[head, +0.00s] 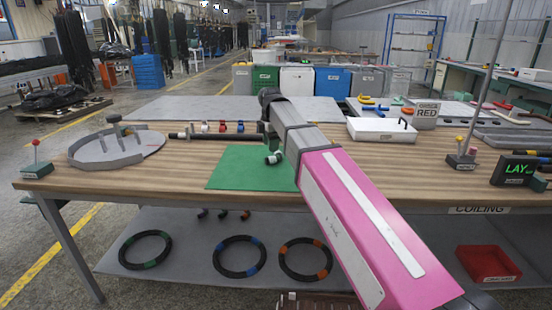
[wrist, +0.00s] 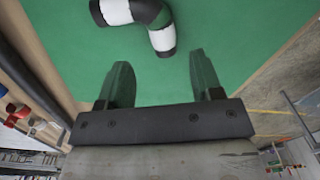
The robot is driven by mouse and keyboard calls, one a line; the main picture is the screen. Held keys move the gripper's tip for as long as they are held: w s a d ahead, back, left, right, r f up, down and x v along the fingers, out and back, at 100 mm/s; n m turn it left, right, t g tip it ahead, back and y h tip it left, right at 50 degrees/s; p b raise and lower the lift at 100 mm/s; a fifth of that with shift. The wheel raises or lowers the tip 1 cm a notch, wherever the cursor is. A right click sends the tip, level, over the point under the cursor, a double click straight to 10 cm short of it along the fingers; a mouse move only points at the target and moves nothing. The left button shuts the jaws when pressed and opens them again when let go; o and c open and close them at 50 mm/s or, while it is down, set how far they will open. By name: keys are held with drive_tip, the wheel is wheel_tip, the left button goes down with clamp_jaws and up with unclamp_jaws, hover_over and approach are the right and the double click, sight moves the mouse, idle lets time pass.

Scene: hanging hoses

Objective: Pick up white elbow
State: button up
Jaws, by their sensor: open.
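The white elbow, a short black bent hose piece with white bands (wrist: 163,38), lies on the green mat (wrist: 60,12) at the top of the wrist view. In the head view the elbow (head: 273,158) lies on the mat (head: 245,172), just left of my arm. My gripper (wrist: 158,75) is open and empty over the mat. The elbow is beyond the fingertips, with its lower end roughly centred ahead of the gap and no contact visible. In the head view my arm hides most of the gripper.
A grey round fixture (head: 115,146) is at left. A white box (head: 381,130) and a lit sign (head: 519,170) are at right.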

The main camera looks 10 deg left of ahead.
sight(269, 158)
drive_tip(key=shift+s+a+f, duration=0.1)
drive_tip(key=shift+s+f, duration=0.05)
drive_tip(key=shift+f, duration=0.9)
drive_tip(key=shift+s+a+f, duration=0.1)
drive_tip(key=shift+f, duration=0.9)
drive_tip(key=shift+s+a+f, duration=0.1)
drive_tip(key=shift+s+f, duration=0.05)
drive_tip(key=shift+f, duration=0.9)
drive_tip(key=c, duration=1)
